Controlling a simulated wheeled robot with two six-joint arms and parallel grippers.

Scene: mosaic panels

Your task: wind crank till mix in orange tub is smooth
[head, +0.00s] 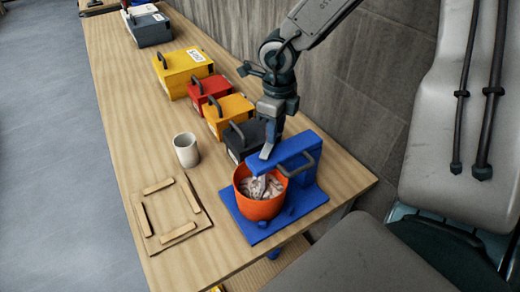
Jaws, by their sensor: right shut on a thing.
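The orange tub (259,206) stands on the blue base (311,200) of a mixing stand at the near right end of the table. The mix (262,187) inside shows pale lumps among darker, brownish patches. The stand's blue arm (290,153) reaches over the tub and has a dark looped handle (301,165) on its side. My right gripper (267,150) points down at the tub end of this blue arm. It is shut on the crank, which its fingers mostly hide. My left gripper is out of view.
A white cup (186,150) and a square frame with loose wooden strips (158,187) lie left of the tub. A black box (243,142), orange box (228,112), red box (206,92) and yellow box (183,70) line the wall side. Table between cup and frame is bare.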

